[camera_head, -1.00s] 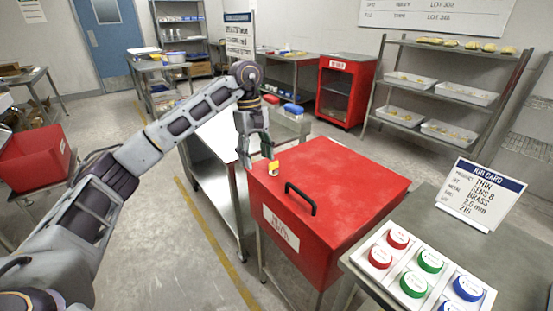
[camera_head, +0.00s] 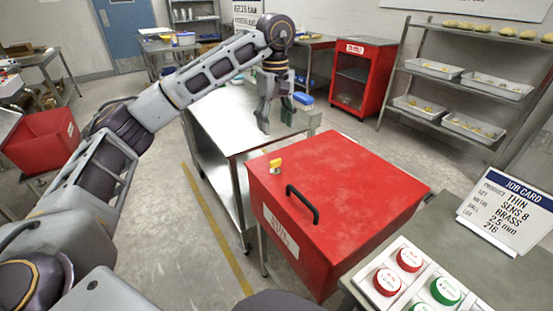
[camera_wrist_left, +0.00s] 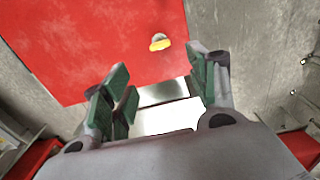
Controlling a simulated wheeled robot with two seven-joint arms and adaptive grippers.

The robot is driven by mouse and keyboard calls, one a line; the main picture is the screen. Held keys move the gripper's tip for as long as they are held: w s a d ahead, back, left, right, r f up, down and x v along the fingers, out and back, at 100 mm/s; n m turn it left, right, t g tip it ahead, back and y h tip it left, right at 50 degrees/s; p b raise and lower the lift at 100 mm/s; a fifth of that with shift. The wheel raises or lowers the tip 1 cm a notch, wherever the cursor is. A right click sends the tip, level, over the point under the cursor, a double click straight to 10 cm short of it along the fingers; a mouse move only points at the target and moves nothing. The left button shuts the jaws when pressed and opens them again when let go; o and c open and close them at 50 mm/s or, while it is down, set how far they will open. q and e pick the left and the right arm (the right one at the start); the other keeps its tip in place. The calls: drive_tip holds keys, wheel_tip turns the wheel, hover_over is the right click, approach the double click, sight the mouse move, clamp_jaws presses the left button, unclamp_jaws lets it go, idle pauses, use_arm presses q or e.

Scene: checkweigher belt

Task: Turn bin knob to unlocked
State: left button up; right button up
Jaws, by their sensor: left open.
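The red bin (camera_head: 345,185) stands on a frame right of centre, with its lid shut and a black handle (camera_head: 304,203) near the front edge. In the left wrist view the knob (camera_wrist_left: 160,42) shows yellow and pale metal on the red lid (camera_wrist_left: 90,40), ahead of the fingers. My left gripper (camera_head: 276,112) hangs beyond the knob, over the steel table's far right part. My right gripper is not in view.
A steel table (camera_head: 225,125) stands behind and left of the bin. A job card (camera_head: 508,208) and a panel of coloured discs (camera_head: 415,290) sit on the right-hand bench. A red cabinet (camera_head: 363,75) and shelves with trays (camera_head: 435,68) stand behind.

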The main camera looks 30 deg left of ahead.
sight(276, 160)
use_arm(q)
drive_tip(key=shift+f, duration=0.15)
wheel_tip(276, 160, down, 12)
drive_tip(key=b, duration=0.2)
drive_tip(key=shift+f+b, duration=0.1)
drive_tip(key=shift+b, duration=0.2)
drive_tip(key=shift+f, duration=0.7)
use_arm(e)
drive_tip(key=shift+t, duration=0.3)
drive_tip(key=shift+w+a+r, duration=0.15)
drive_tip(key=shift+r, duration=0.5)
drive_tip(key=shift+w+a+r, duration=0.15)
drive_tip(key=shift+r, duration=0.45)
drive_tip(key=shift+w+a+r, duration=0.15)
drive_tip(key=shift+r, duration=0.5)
use_arm(q)
drive_tip(key=shift+c, duration=0.3)
drive_tip(key=c, duration=1)
